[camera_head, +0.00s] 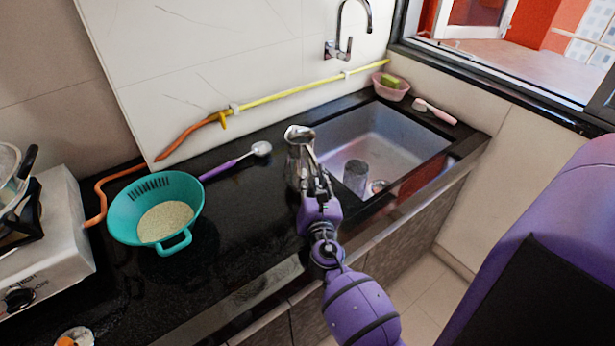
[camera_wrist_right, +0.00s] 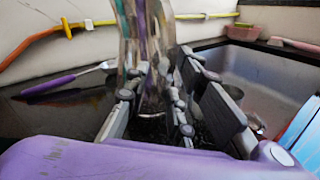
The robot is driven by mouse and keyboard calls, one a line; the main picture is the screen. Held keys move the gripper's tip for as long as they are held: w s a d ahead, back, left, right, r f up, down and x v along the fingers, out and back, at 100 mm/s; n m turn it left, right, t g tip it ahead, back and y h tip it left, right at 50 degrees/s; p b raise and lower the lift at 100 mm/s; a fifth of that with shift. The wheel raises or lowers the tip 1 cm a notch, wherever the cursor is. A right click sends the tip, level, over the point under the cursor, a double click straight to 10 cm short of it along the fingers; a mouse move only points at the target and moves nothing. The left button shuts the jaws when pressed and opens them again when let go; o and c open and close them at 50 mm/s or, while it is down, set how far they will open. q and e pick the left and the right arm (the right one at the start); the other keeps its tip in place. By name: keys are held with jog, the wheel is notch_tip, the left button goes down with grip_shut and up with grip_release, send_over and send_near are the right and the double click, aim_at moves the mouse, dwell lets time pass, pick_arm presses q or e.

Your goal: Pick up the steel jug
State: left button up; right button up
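The steel jug (camera_head: 298,148) is a shiny metal vessel standing upright on the black counter, just left of the sink. My right gripper (camera_head: 315,183) is at the jug's near side, its fingers close against it in the head view. In the right wrist view the jug (camera_wrist_right: 130,35) rises beyond and between the two fingers of the gripper (camera_wrist_right: 165,85). The fingers look spread, with a gap between them; whether they touch the jug is not clear. The jug's lower part is partly hidden by the fingers. My left gripper is not in view.
The sink (camera_head: 400,140) right of the jug holds a dark cup (camera_head: 355,176). A purple-handled spoon (camera_head: 235,163) and a teal strainer with grain (camera_head: 125,215) lie to the left. A faucet (camera_head: 340,48) and yellow pipe (camera_head: 290,92) are behind.

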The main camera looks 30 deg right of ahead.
grip_shut()
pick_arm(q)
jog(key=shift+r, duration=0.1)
pick_arm(e)
jog(key=shift+r, duration=0.15)
jog(key=shift+w+r, duration=0.1)
jog(key=shift+r, duration=0.15)
jog(key=r+p, duration=0.1)
jog(key=r, duration=0.1)
jog(key=r+p, duration=0.1)
jog(key=r, duration=0.1)
jog(key=shift+s+d, duration=0.15)
jog(key=shift+s, duration=0.05)
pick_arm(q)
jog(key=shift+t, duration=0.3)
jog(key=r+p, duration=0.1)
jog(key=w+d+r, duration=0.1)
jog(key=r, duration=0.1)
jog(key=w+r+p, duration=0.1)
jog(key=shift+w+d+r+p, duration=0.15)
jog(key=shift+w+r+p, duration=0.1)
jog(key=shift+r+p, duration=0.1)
pick_arm(e)
jog(key=s+d+r, duration=0.5)
jog(key=s+r, duration=0.3)
jog(key=s, duration=0.4)
jog(key=shift+s+r, duration=0.15)
jog(key=shift+s, duration=0.15)
